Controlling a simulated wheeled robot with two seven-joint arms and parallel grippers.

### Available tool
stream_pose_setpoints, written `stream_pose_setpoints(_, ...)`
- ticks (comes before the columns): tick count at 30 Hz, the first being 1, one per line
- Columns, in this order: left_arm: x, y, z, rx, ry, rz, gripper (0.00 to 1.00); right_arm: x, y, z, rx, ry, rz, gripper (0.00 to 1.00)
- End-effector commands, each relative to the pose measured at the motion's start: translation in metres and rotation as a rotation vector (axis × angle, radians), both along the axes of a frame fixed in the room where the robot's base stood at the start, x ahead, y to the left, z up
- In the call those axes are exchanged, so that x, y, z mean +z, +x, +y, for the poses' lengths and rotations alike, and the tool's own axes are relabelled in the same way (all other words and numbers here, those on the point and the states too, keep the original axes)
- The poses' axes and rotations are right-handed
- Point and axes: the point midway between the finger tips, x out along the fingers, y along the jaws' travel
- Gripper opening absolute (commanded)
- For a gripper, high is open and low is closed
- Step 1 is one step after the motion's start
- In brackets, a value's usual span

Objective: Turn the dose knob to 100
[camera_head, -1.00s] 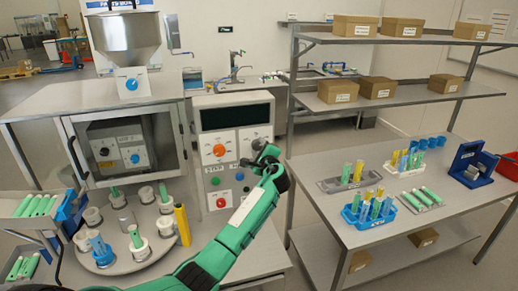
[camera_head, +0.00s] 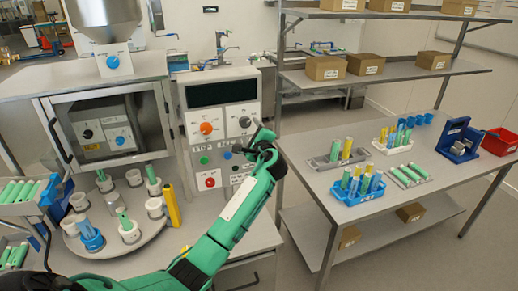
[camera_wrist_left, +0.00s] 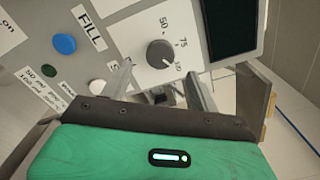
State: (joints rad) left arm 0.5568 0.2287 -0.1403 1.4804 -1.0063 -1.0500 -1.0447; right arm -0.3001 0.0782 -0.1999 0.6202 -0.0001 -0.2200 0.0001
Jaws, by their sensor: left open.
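The dose knob (camera_head: 244,122) is a dark grey round knob on the right of the white control panel, below its dark display. In the left wrist view the knob (camera_wrist_left: 161,53) stands on a white plate with printed marks including 50 and 75; its exact setting is hard to read. My left gripper (camera_head: 258,136) is just right of and below the knob in the head view. In the left wrist view its fingers (camera_wrist_left: 160,82) are open and empty, apart from the knob, which lies beyond them. My right gripper is not in view.
The panel (camera_head: 219,142) also carries an orange knob (camera_head: 206,128), a red button (camera_head: 210,182) and a blue button (camera_wrist_left: 64,44). A round tray (camera_head: 100,246) with several cups stands to the left. A table with tube racks (camera_head: 358,187) stands to the right.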

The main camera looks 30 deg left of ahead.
Motion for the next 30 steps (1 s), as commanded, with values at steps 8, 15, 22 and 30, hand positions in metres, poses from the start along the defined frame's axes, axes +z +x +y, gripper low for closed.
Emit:
stream_pose_setpoints(8, -0.005, -0.036, -0.042, -0.002, -0.002, -0.001, 0.61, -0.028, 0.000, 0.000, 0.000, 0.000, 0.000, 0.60)
stream_pose_setpoints(15, -0.002, -0.053, -0.062, -0.001, 0.000, 0.000, 0.61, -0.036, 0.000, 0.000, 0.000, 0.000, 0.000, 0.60)
stream_pose_setpoints(22, -0.001, -0.056, -0.065, 0.001, 0.000, 0.001, 0.61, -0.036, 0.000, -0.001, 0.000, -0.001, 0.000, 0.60)
stream_pose_setpoints(30, -0.001, -0.055, -0.065, 0.001, 0.000, 0.001, 0.61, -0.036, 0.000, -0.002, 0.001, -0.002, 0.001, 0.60)
